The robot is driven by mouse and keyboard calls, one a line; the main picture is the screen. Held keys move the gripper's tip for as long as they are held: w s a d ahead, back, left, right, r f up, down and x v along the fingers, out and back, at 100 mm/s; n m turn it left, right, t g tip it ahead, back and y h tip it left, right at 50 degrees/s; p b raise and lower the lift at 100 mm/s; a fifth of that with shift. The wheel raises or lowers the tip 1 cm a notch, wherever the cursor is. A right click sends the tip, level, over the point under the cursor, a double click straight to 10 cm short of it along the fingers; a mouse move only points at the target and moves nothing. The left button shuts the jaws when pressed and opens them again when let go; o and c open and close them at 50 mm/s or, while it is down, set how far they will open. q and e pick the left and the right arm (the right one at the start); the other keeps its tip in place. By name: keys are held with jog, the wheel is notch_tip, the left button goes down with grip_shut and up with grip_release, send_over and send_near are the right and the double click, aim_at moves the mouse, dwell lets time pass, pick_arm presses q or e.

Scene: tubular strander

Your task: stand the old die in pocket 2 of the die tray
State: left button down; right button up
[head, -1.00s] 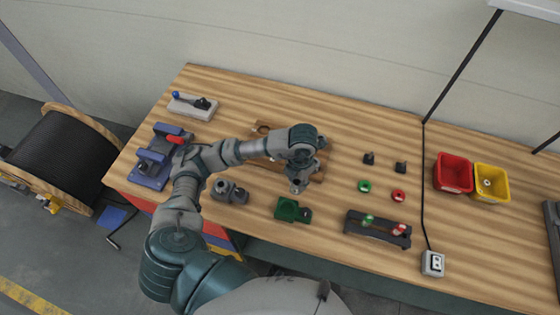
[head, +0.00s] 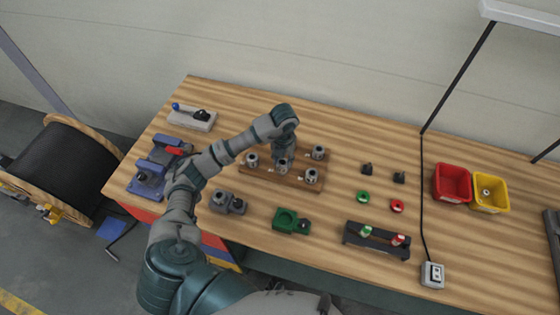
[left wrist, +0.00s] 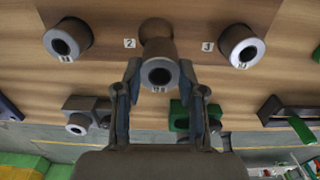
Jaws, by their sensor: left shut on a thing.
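The die tray (head: 297,184) is a brown wooden board on the bench, left of its middle. Grey ring-shaped dies stand on it, one at its left (head: 252,160) and two at its right (head: 318,152). My left gripper (head: 284,160) is over the middle of the tray, pointing down. In the left wrist view its fingers (left wrist: 160,80) are shut on the old die (left wrist: 160,74), a grey ring with a dark bore. The held die is beside the label 2 (left wrist: 129,43), between two standing dies. Whether its foot is seated in the pocket is hidden. My right gripper is out of view.
A grey block (head: 221,200) and a green fixture (head: 287,221) stand in front of the tray. A blue fixture (head: 150,178) is at the left. A black rack (head: 376,240), red bin (head: 452,182) and yellow bin (head: 489,192) are at the right.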

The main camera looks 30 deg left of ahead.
aim_at(283, 162)
pick_arm(q)
jog(key=shift+w+r, duration=0.1)
jog(key=shift+w, duration=0.5)
jog(key=shift+f, duration=0.25)
jog(key=f, duration=0.1)
jog(key=a+f, duration=0.1)
jog(key=f, duration=0.1)
jog(key=shift+a+f, duration=0.15)
jog(key=shift+a, duration=0.05)
jog(key=c, duration=0.8)
grip_release()
jog(key=shift+s+a, duration=0.1)
jog(key=shift+o, duration=0.5)
jog(key=shift+d, duration=0.5)
jog(key=shift+r, duration=0.35)
jog(key=r, duration=1)
jog(key=shift+a+r, duration=0.25)
jog(key=shift+r, duration=0.1)
jog(key=shift+d+r, duration=0.1)
jog(key=shift+r, duration=0.15)
jog(key=shift+d+r, duration=0.1)
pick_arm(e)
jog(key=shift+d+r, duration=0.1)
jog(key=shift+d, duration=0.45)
